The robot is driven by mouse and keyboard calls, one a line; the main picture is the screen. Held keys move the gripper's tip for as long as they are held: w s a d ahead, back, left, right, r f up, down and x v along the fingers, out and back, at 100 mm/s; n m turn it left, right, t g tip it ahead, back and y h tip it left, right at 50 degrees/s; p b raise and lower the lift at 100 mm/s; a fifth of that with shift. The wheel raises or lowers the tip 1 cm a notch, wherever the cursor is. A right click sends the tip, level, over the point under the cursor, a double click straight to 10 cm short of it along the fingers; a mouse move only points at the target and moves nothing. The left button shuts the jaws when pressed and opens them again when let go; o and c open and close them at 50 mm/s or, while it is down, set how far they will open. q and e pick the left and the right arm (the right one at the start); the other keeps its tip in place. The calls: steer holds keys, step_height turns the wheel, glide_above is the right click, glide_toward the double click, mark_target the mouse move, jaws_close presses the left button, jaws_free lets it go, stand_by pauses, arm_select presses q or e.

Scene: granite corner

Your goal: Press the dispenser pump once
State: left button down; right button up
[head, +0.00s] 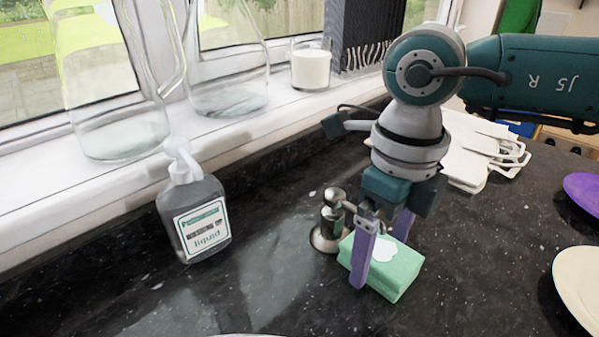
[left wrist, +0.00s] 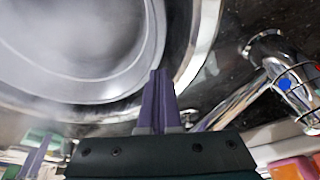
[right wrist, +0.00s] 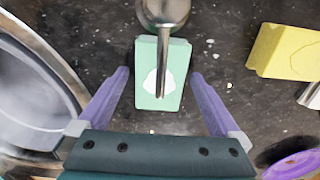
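A grey bottle labelled "liquid" (head: 203,222) with a white pump top (head: 181,160) stands upright at the left in the head view. A small metal fixture with a spout (head: 331,222) stands on the counter; it also shows in the right wrist view (right wrist: 165,12), its spout over a green block with a white patch (head: 388,267). My right gripper (head: 380,262) is open, its purple fingers on either side of the green block (right wrist: 159,105), with gaps in the right wrist view. My left gripper (left wrist: 162,75) looks shut and empty over a round metal sink.
A chrome tap (left wrist: 268,70) is beside the sink. A yellow block (right wrist: 288,52) lies near the green one. Glass vessels and a white candle (head: 311,68) line the sill. Plates (head: 580,285) are at right. Dark counter between bottle and fixture is clear.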

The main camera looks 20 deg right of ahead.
steer(key=c, duration=1.3)
arm_select(q)
steer(key=shift+s, duration=0.1)
arm_select(e)
steer(key=shift+s+d, duration=0.1)
